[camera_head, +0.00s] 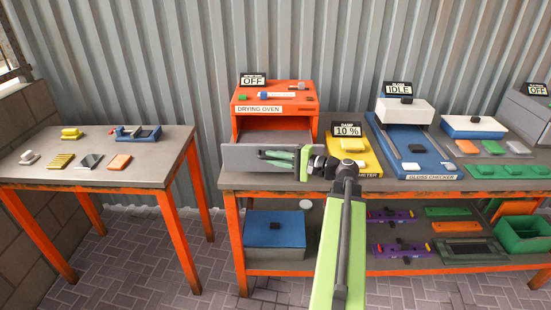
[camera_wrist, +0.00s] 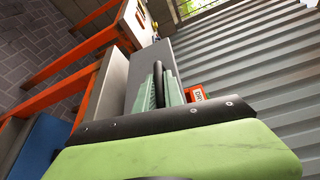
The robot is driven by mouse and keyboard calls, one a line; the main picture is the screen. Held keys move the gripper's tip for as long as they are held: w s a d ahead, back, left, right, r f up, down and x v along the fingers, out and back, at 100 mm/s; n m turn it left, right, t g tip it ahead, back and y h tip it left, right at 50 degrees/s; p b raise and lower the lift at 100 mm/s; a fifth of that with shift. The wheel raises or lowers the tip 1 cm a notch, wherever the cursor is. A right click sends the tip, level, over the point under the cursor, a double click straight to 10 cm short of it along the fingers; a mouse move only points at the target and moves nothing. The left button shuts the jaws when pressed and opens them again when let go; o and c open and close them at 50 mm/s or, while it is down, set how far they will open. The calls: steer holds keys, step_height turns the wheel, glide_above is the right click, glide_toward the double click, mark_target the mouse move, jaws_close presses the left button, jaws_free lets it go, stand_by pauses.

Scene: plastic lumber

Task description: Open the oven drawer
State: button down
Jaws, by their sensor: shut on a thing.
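The orange drying oven (camera_head: 275,98) stands at the left end of the long workbench, with an "OFF" display on top. Its grey drawer (camera_head: 240,157) is pulled out toward the front, and a gap shows between the oven body and the drawer front. My gripper (camera_head: 268,155) is at the drawer front, reaching in from the right. In the wrist view its green fingers (camera_wrist: 158,90) are shut around the dark drawer handle (camera_wrist: 158,78). The drawer's inside is mostly hidden.
A yellow meter (camera_head: 365,163) showing "10 %" sits right of the oven, close to my arm. The blue gloss checker (camera_head: 408,150) is further right. A separate table (camera_head: 105,180) with small samples stands left, with open floor between. A blue-lidded box (camera_head: 275,229) is on the lower shelf.

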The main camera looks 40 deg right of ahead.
steer(key=shift+w+a, duration=0.1)
steer(key=shift+a, duration=0.4)
steer(key=c, duration=1.5)
jaws_free()
steer(key=shift+o, duration=0.2)
steer(key=shift+s+d, duration=0.2)
steer(key=p+v, duration=0.1)
steer(key=v, duration=1.5)
steer(key=shift+s+d, duration=0.2)
steer(key=shift+s, duration=0.15)
steer(key=shift+r, duration=0.1)
